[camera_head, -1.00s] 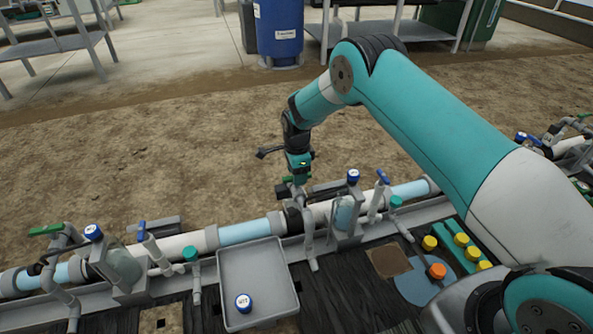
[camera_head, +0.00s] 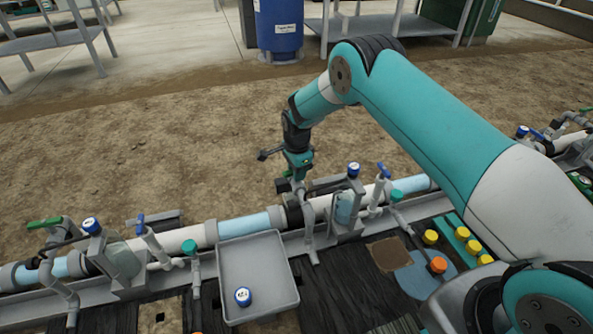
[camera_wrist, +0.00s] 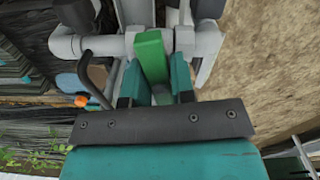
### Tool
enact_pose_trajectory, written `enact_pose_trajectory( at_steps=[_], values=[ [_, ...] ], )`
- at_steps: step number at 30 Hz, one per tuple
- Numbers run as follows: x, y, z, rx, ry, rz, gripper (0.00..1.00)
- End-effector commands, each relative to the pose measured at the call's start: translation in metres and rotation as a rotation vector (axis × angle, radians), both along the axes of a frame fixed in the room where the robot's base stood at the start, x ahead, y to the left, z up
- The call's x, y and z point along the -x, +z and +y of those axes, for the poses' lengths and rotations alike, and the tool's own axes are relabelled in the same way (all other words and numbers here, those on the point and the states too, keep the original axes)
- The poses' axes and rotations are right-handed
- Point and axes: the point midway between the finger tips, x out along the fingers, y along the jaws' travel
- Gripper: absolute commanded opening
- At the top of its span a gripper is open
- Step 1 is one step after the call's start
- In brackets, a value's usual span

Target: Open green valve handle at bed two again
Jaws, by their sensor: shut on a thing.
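The green valve handle (camera_wrist: 151,56) runs between my fingers in the wrist view, its far end at a grey pipe fitting. My gripper (camera_wrist: 157,88) is shut on it, with one teal finger on each side. In the head view my gripper (camera_head: 298,176) points down at the middle of the pipe run. There it hides most of the handle, so I cannot tell the handle's exact angle from that view.
Another green handle (camera_head: 44,223) is at the far left. Blue-handled valves (camera_head: 384,171) and blue-capped fittings (camera_head: 353,169) stand close on the right. Bare soil lies behind the pipes.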

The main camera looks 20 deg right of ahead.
Motion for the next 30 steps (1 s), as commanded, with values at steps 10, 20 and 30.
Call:
enact_pose_trajectory(
  at_steps=[10, 20, 30],
  values=[
    [-0.0001, 0.0007, -0.0001, 0.000, 0.591, 0.000, 0.01],
    [-0.0002, 0.0007, -0.0001, 0.000, 1.151, -0.001, 0.01],
    [-0.0001, 0.0002, -0.0001, 0.000, 1.522, 0.000, 0.02]
  ],
)
